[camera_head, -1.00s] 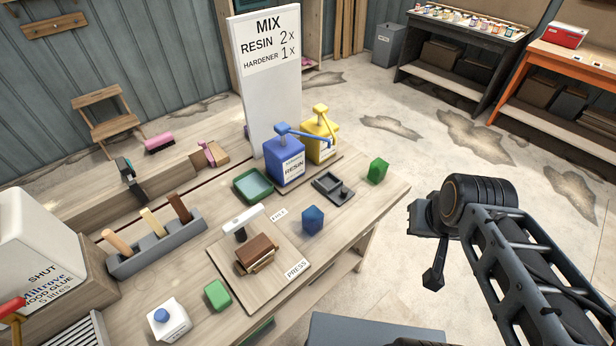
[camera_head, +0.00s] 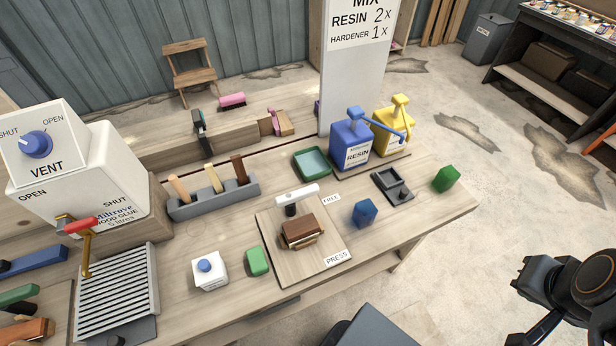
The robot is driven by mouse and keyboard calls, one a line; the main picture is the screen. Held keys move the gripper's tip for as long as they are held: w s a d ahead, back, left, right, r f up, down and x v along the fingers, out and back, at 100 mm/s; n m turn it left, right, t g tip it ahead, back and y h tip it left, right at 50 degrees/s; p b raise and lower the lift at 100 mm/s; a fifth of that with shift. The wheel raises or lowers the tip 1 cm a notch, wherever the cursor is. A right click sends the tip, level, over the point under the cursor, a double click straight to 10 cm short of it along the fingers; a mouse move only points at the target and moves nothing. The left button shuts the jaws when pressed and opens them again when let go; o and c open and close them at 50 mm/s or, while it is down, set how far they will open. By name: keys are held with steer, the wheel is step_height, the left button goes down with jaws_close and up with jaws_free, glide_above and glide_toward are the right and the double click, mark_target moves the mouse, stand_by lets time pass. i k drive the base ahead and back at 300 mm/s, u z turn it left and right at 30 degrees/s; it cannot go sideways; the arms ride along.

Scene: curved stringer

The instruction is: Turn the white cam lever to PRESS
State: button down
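The white cam lever (camera_head: 298,195) sits on a dark post at the back of a wooden board (camera_head: 277,257) on the bench. Its bar lies roughly crosswise, with its right end near the FREE label (camera_head: 331,199). The PRESS label (camera_head: 337,258) is at the board's front right corner. A brown block stack (camera_head: 301,232) sits on the board just in front of the lever. My arm shows at the lower right, off the bench and well apart from the lever. My gripper's fingers cannot be made out clearly there.
A blue block (camera_head: 364,213) stands right of the board. A green block (camera_head: 257,262) and a white box with a blue knob (camera_head: 209,271) stand to its left. Blue resin (camera_head: 351,142) and yellow (camera_head: 394,124) pump bottles stand behind at the right. Open floor lies between bench and arm.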

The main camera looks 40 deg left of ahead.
mark_target(286, 199)
steer(key=k, duration=0.65)
steer(key=u, duration=1.6)
steer(key=i, duration=0.5)
steer(key=u, duration=0.05)
